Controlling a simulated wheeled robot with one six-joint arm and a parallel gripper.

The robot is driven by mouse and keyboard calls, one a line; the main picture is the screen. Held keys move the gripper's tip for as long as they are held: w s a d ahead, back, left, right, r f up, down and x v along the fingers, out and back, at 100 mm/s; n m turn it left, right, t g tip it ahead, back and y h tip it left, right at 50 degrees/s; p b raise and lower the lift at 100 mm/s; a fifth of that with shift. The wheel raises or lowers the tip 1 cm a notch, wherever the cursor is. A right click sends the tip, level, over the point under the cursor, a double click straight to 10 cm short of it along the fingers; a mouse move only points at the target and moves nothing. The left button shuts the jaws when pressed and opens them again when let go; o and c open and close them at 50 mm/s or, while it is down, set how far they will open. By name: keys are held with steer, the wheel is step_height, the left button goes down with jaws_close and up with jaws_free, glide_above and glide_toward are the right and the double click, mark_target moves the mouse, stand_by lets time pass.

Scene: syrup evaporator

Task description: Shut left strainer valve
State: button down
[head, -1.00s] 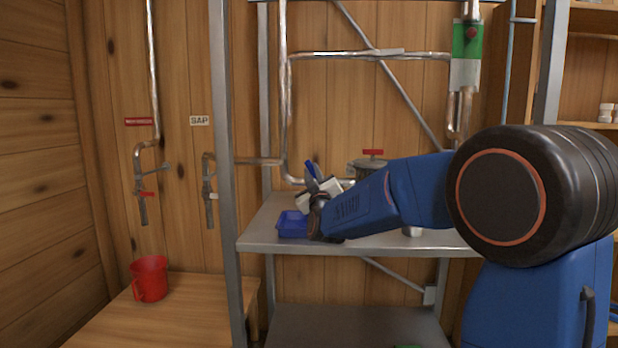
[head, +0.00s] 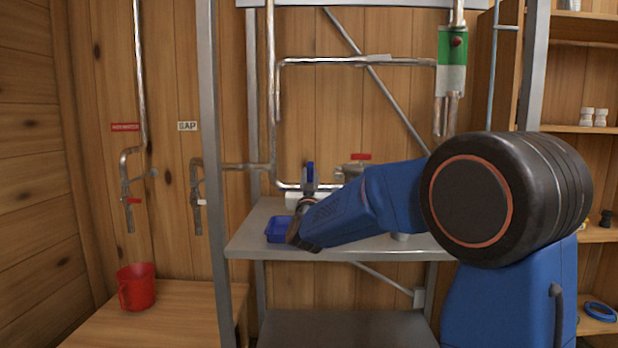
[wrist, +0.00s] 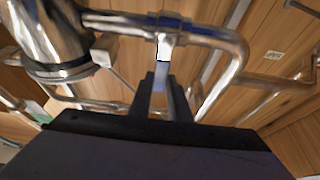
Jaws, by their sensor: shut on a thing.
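The left strainer valve sits on the metal pipe beside the strainer (wrist: 50,35); in the wrist view its lever (wrist: 163,48) stands out across the pipe, with a blue part at the pipe. My gripper (wrist: 160,92) is shut on the lever's end. In the head view my gripper (head: 309,188) is at the pipe above the shelf, left of the strainer (head: 352,170). A blue piece stands upright there, but I cannot tell whether it is the lever or a finger. My gripper and arm hide much of the valve.
A red valve handle (head: 361,157) tops the strainer. A blue tray (head: 278,229) lies on the metal shelf (head: 250,243) below my gripper. A shelf post (head: 212,150) stands to the left. A red jug (head: 136,286) stands on the wooden bench. Pipes run close around my gripper.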

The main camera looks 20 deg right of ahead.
steer(key=shift+f, duration=0.1)
steer(key=c, duration=1.6)
jaws_free()
steer(key=shift+c, duration=0.2)
steer(key=v, duration=1.7)
steer(key=shift+s, duration=0.2)
steer(key=shift+f+y, duration=0.1)
steer(key=shift+y, duration=0.2)
steer(key=s+f+n+g+y, duration=0.5)
steer(key=s+f+g+y, duration=0.35)
steer(key=s+f, duration=0.45)
steer(key=s+d+f+g, duration=0.2)
steer(key=s+f, duration=0.1)
steer(key=s, duration=0.5)
steer(key=s+d+f+g+h, duration=0.1)
steer(key=s+d+f+g, duration=0.1)
steer(key=s, duration=0.6)
steer(key=s+d+f+m+g+h, duration=0.1)
steer(key=s+f+g, duration=0.3)
steer(key=s, duration=0.4)
steer(key=shift+s+d, duration=0.25)
steer(key=shift+d, duration=0.5)
